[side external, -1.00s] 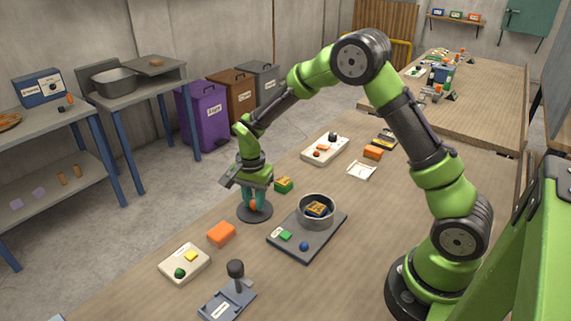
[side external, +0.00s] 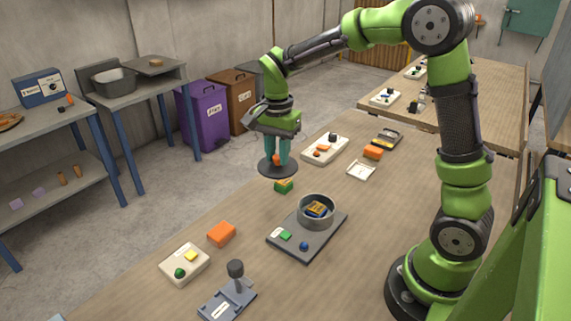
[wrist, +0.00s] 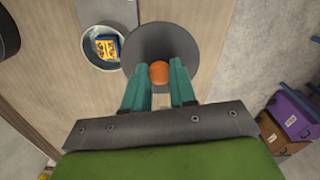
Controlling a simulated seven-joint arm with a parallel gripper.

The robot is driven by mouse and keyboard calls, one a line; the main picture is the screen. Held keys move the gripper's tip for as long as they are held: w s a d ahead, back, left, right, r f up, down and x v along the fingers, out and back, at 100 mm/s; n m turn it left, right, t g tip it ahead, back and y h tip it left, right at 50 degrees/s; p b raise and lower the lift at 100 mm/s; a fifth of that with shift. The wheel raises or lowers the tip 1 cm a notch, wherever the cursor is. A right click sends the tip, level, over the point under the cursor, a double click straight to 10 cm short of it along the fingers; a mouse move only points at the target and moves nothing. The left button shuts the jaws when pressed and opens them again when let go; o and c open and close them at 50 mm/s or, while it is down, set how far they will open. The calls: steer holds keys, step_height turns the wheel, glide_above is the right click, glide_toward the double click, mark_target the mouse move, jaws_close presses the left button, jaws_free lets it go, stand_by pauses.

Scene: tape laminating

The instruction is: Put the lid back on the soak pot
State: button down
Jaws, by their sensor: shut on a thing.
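The lid (side external: 278,168) is a dark grey disc with an orange knob. My gripper (side external: 278,158) is shut on the knob and holds the lid level in the air, above and behind a small green block. In the wrist view the lid (wrist: 160,40) and its orange knob (wrist: 160,72) sit between my teal fingers. The soak pot (side external: 316,214) is a grey round pot, open at the top, on a dark base plate (side external: 290,247). A yellow-and-dark item (side external: 317,209) lies inside it. The pot also shows in the wrist view (wrist: 90,65), left of the lid.
A green block (side external: 284,186) lies below the lid. An orange block (side external: 221,233), a white tray (side external: 184,264) and a grey lever device (side external: 230,295) stand at the front left. Another white tray (side external: 324,149) stands behind.

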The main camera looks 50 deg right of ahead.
steer(key=s+d+f, duration=0.1)
steer(key=s+d, duration=0.1)
steer(key=s, duration=0.8)
steer(key=shift+n, duration=0.4)
steer(key=shift+s+f, duration=0.1)
steer(key=shift+f, duration=3.25)
steer(key=shift+f, duration=0.15)
steer(key=c, duration=0.8)
jaws_free()
steer(key=shift+c, duration=0.2)
steer(key=shift+o, duration=0.4)
steer(key=o, duration=0.4)
